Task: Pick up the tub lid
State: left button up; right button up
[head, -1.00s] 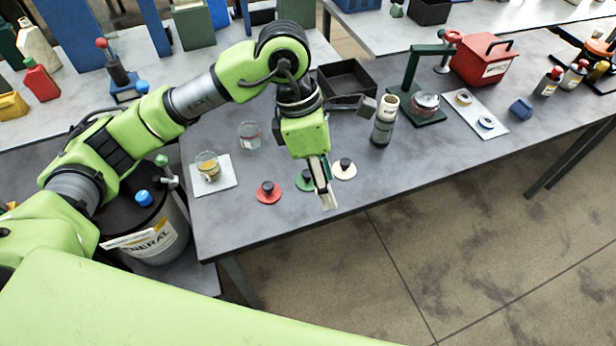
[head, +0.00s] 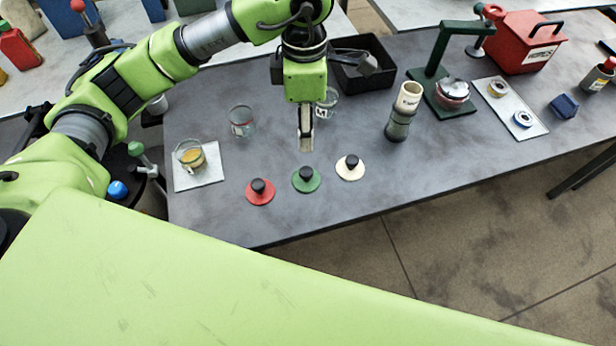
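Three round lids with black knobs lie flat in a row near the table's front edge: red (head: 260,192), green (head: 306,179) and cream (head: 350,168). I cannot tell from the picture which is the tub lid. My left gripper (head: 306,148) points down just behind the green lid, apart from it. Nothing shows between its fingers. They look close together from this angle, and I cannot tell whether they are open. My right gripper is not in view.
A glass with amber liquid (head: 190,156) stands on a white plate (head: 205,178). Clear beakers (head: 242,122) (head: 326,103), a black bin (head: 374,84), a cylinder (head: 400,124) and a green stand (head: 428,90) are behind or right. The table (head: 330,222) is clear before the lids.

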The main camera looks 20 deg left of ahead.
pick_arm(q)
notch_tip(320, 180, down, 2)
jog(key=b, duration=0.1)
send_near(306, 171)
notch_tip(306, 171, down, 4)
jog(key=shift+f+p, duration=0.2)
jog(key=shift+p, duration=0.1)
jog(key=shift+w+f, duration=0.1)
jog(key=shift+f, duration=0.5)
jog(key=shift+f+p, duration=0.3)
jog(key=shift+p, duration=0.15)
notch_tip(306, 171, down, 4)
jog(key=shift+d+r+p, duration=0.1)
jog(key=shift+r+p, duration=0.1)
jog(key=shift+p, duration=0.7)
jog(key=shift+f, duration=0.5)
jog(key=c, duration=1)
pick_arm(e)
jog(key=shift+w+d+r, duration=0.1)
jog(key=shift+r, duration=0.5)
